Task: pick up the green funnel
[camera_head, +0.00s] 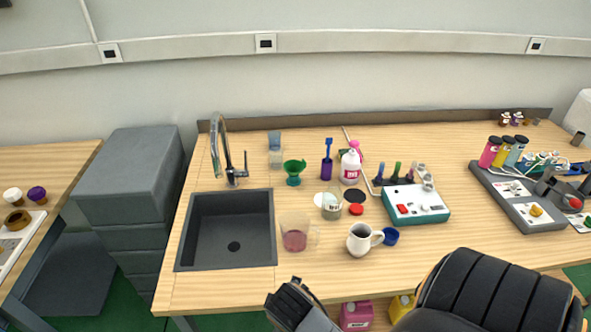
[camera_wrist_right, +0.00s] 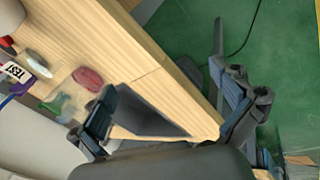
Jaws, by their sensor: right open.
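The green funnel (camera_head: 294,170) stands on the wooden counter in the head view, right of the sink and behind the beaker of pink liquid. In the right wrist view a small green shape at the left, probably the funnel (camera_wrist_right: 57,104), lies beyond one finger. My right gripper (camera_head: 290,300) is at the counter's front edge in the head view, well in front of the funnel and apart from it. In the right wrist view its two fingers (camera_wrist_right: 170,92) are spread wide with nothing between them. My left gripper is in neither view.
A purple bottle (camera_head: 327,168) and white bottle (camera_head: 350,168) stand right of the funnel.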

